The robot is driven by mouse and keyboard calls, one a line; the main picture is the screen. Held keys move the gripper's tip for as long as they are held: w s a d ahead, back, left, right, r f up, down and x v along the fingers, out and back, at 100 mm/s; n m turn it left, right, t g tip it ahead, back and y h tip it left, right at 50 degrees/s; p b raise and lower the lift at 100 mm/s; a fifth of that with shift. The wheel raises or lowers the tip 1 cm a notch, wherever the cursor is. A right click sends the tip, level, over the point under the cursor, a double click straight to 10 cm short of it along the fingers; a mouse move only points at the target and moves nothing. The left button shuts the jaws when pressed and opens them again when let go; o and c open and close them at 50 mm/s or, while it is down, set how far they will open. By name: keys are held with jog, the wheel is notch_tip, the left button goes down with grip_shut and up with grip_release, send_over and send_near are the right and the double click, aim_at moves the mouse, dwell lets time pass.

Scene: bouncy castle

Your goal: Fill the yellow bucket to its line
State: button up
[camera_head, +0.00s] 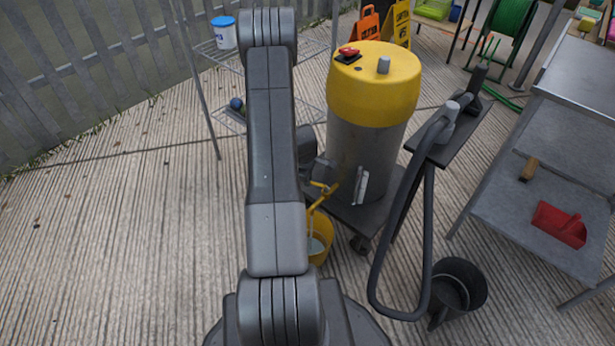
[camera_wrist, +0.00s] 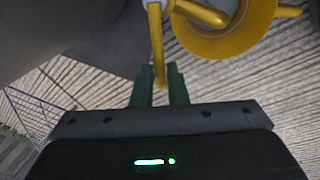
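The yellow bucket (camera_head: 321,236) stands on the ground beside the drum's cart, partly hidden by my arm. A pale surface shows inside it, but I cannot make out a line. A yellow tap (camera_head: 324,188) sits above it at the foot of the grey drum. In the wrist view the bucket (camera_wrist: 262,22) is at the top right, with the yellow spout (camera_wrist: 203,12) over it. My gripper (camera_wrist: 161,88) has its green fingers close on either side of a yellow lever (camera_wrist: 157,45) and appears shut on it. The head view hides the fingers behind my arm.
The grey drum (camera_head: 365,150) with a yellow top (camera_head: 375,90) stands on a wheeled cart. A hose (camera_head: 378,270) loops to its right, near a black bucket (camera_head: 458,287). A metal shelf table (camera_head: 545,205) is at the right. Ground at the left is clear.

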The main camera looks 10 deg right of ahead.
jog(key=o, duration=0.3)
jog(key=r+p, duration=0.1)
jog(key=r, duration=0.3)
jog(key=s+a+r+p, duration=0.1)
jog(key=r+p, duration=0.1)
jog(key=r, duration=0.3)
jog(key=s+r+p, duration=0.1)
jog(key=r, duration=0.3)
jog(key=shift+s+a+r+p, duration=0.2)
jog(key=shift+r+p, duration=0.05)
jog(key=shift+p, duration=0.05)
dwell(6.1)
